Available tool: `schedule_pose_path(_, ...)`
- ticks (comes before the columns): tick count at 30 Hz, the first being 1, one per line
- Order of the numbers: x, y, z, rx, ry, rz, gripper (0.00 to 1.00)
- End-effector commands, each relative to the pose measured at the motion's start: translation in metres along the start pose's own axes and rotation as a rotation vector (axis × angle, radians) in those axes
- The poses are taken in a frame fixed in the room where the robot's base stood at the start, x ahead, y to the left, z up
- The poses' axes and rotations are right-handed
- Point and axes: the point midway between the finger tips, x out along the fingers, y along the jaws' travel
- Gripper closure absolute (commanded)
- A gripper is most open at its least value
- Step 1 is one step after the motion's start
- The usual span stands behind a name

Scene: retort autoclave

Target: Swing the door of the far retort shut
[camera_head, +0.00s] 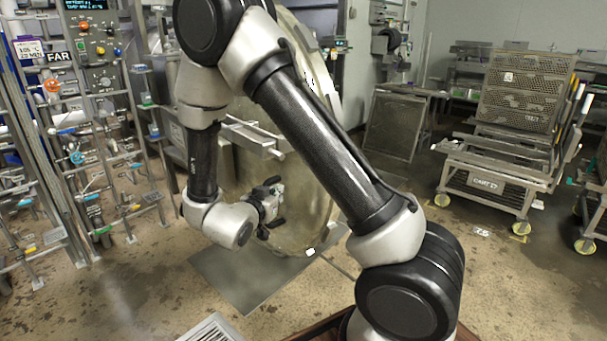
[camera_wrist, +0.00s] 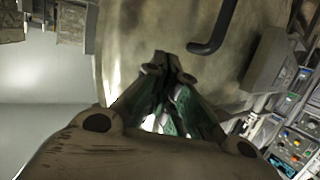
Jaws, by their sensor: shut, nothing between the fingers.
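The retort door (camera_head: 308,195) is a large round tan metal disc in the middle of the head view, standing open at an angle. My arm covers much of it. A FAR label (camera_head: 59,56) is on the control panel to its left. My gripper (camera_head: 270,207) is in front of the door's lower left face. In the wrist view my gripper (camera_wrist: 166,64) has its fingers together and empty, against the door face (camera_wrist: 122,45). A black bent handle (camera_wrist: 217,28) is just beyond the fingertips. I cannot tell whether the fingers touch the door.
A control panel (camera_head: 98,50) and pipe racks with coloured valves stand at left. A dark mat (camera_head: 240,278) lies under the door. A wheeled cart (camera_head: 487,183) with perforated trays stands at right. The floor between door and cart is open.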

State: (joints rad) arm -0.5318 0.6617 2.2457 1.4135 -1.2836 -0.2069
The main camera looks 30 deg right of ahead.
Motion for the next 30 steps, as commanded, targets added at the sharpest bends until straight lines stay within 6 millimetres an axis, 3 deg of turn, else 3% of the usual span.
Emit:
schedule_pose_path(3,-0.003,0.012,-0.025,-0.009,0.107,0.053,1.00)
schedule_pose_path(8,0.004,0.014,-0.034,-0.022,0.141,0.061,1.00)
schedule_pose_path(24,0.107,0.020,-0.048,-0.021,0.139,0.060,1.00)
schedule_pose_path(30,0.129,0.021,-0.051,-0.021,0.138,0.058,1.00)
